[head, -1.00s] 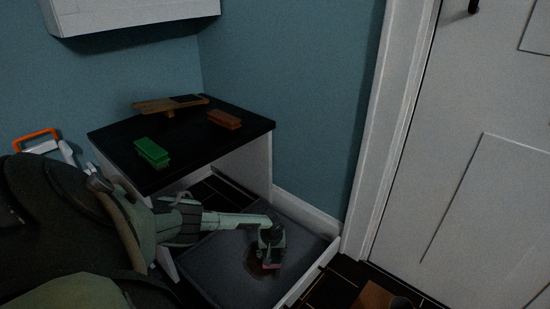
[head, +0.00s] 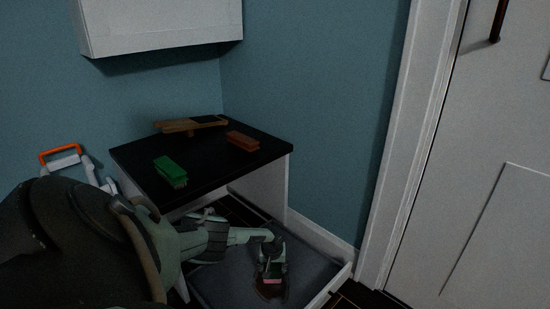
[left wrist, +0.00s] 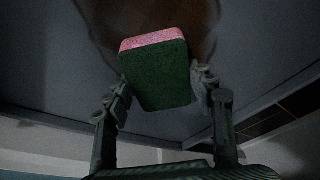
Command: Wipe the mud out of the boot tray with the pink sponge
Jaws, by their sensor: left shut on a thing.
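The boot tray (head: 225,283) is a grey, shallow tray with a pale rim on the floor, at the bottom of the head view. A brown mud patch (head: 268,290) lies on its floor; it also shows in the left wrist view (left wrist: 196,12). My left gripper (head: 271,268) is over the tray, shut on the pink sponge (left wrist: 155,73), which has a pink face edge and a dark green side. The sponge is at the mud patch; I cannot tell whether it touches the tray. My arm and gripper hide part of the tray. My right gripper is not in view.
A black-topped bench (head: 205,160) stands behind the tray, holding a green brush (head: 170,171), an orange-brown brush (head: 242,141) and a wooden item (head: 190,124). A white cabinet (head: 160,22) hangs above. A white door (head: 480,180) is at right. An orange-handled object (head: 60,152) stands at left.

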